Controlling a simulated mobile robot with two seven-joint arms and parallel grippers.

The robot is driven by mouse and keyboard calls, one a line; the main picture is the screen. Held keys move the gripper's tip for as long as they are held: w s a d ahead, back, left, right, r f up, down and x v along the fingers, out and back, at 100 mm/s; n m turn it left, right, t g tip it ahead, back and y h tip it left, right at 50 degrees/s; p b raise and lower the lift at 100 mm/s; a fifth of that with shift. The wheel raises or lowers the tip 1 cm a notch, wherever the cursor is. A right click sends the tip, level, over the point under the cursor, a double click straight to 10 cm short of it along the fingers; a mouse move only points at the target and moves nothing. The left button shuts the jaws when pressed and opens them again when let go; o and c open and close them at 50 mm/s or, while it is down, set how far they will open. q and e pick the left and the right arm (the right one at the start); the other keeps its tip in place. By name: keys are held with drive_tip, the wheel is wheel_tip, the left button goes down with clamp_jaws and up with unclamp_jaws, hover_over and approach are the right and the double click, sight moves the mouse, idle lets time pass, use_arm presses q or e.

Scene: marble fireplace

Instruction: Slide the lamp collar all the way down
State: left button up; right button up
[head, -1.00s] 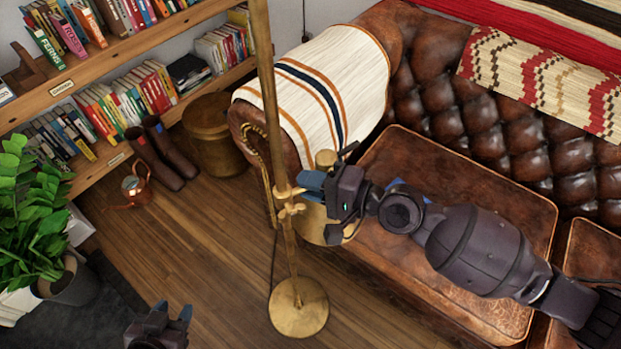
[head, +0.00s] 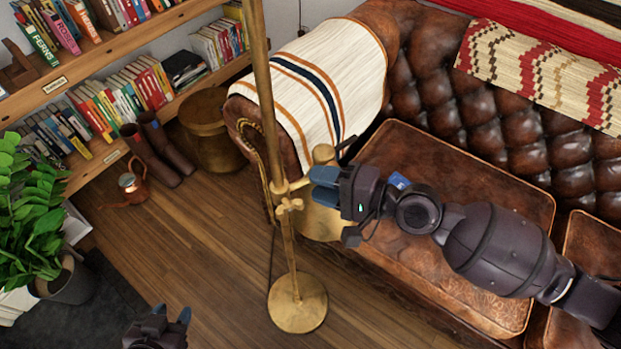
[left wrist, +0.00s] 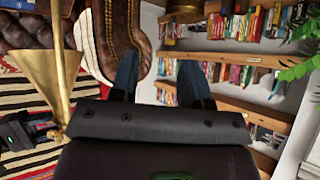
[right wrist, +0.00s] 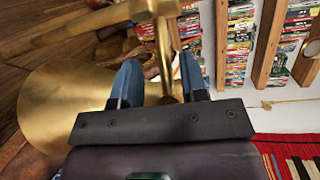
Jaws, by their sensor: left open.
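The brass floor lamp has an upright pole (head: 262,80) and a round base (head: 297,304) on the floor. Its collar (head: 286,196), with small knobs, sits around the lower half of the pole, clearly above the base. The brass shade (head: 318,222) hangs beside it, partly behind my right gripper (head: 332,205). That gripper is open, just right of the collar, its fingers pointing at the pole. In the right wrist view, brass lamp parts (right wrist: 163,50) show between and beyond the spread fingers. My left gripper (head: 172,312) is open and empty, low at the front left, away from the lamp.
A leather sofa (head: 450,180) with a striped throw (head: 318,85) stands behind and right of the lamp. A bookshelf (head: 95,60), boots (head: 155,150), watering can (head: 132,187) and plant (head: 35,210) are left. Wooden floor (head: 200,235) is free between plant and lamp.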

use_arm(q)
drive_tip(key=shift+a+f+b, duration=0.1)
drive_tip(key=shift+f+b, duration=0.85)
drive_tip(key=shift+b, duration=0.1)
use_arm(e)
drive_tip(key=v, duration=0.8)
drive_tip(key=shift+f, duration=0.1)
drive_tip(key=w+d+f+n+t+h+p, duration=0.35)
drive_tip(key=d+n+t+h, duration=0.35)
drive_tip(key=n, duration=0.5)
use_arm(q)
wheel_tip(320, 180, up, 7)
drive_tip(key=p, duration=0.4)
drive_tip(key=shift+t+p, duration=0.35)
drive_tip(key=shift+t, duration=0.05)
use_arm(e)
drive_tip(key=s+d+f+m+g+h, duration=0.1)
drive_tip(key=s+d+f+h, duration=0.3)
drive_tip(key=s, duration=0.5)
drive_tip(key=s+d+f+m+g+h, duration=0.1)
drive_tip(key=s+d+f+m+h, duration=0.2)
drive_tip(key=s+d+f, duration=0.3)
drive_tip(key=s+h, duration=0.1)
drive_tip(key=s, duration=0.3)
drive_tip(key=shift+s+d+m, duration=0.25)
drive_tip(key=shift+d+m, duration=0.15)
